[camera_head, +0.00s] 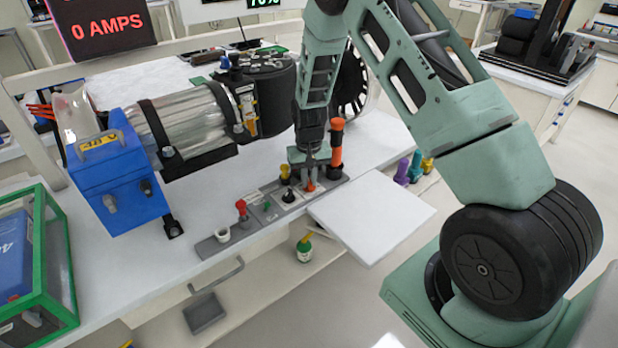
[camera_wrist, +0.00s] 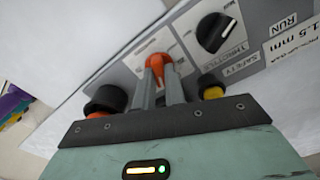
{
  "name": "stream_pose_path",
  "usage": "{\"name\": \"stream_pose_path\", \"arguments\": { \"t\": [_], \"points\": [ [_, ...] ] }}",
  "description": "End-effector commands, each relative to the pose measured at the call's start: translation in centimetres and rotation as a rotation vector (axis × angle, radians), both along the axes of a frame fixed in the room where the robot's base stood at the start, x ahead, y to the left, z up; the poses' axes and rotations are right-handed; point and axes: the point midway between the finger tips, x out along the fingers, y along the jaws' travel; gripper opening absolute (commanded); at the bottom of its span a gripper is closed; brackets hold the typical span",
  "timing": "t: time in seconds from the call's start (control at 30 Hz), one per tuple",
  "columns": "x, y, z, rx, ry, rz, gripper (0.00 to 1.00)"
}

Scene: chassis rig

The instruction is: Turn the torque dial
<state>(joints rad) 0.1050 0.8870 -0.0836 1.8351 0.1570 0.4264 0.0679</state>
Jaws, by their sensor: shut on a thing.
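A grey control panel (camera_head: 262,205) runs along the front edge of the bench. An orange dial (camera_head: 310,187) sits on it; its label is too small to read, so I cannot tell for sure that it is the torque dial. My gripper (camera_head: 311,172) points down at the panel. In the wrist view, my gripper (camera_wrist: 162,80) has its two fingers shut on the orange dial (camera_wrist: 158,61), one on each side. A black dial (camera_wrist: 213,32) with a white mark sits beside it, apart from the fingers.
An orange-and-black upright handle (camera_head: 336,145) stands close to my gripper on the right. A yellow-topped knob (camera_head: 284,173) and a red-topped lever (camera_head: 241,208) are to the left. A motor-like silver cylinder (camera_head: 190,125) lies behind. A bare white board (camera_head: 375,215) is at the right.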

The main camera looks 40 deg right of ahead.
Motion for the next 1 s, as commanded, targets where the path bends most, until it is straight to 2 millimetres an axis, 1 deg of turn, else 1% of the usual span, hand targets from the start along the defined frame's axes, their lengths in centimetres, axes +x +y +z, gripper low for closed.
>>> {"name": "stream_pose_path", "arguments": {
  "t": [0.2, 0.23, 0.27, 0.3, 0.57, 0.67, 0.77, 0.87, 1.0],
  "points": [
    [0.1, 0.0, 0.1, -0.001, -0.004, 0.001, 0.00],
    [0.1, 0.0, 0.1, -0.001, -0.004, 0.001, 0.20],
    [0.1, 0.0, 0.1, -0.001, -0.004, 0.001, 0.28],
    [0.1, 0.0, 0.1, -0.001, -0.003, 0.001, 0.34],
    [0.0, 0.0, 0.1, -0.001, -0.002, 0.001, 0.34],
    [0.1, 0.0, 0.6, -0.001, -0.003, 0.002, 0.34],
    [0.1, 0.0, 1.8, -0.001, -0.004, 0.002, 0.34],
    [0.2, 0.0, 3.8, 0.000, -0.006, 0.002, 0.34],
    [0.2, 0.0, 7.1, -0.001, -0.008, 0.003, 0.34]
  ]
}}
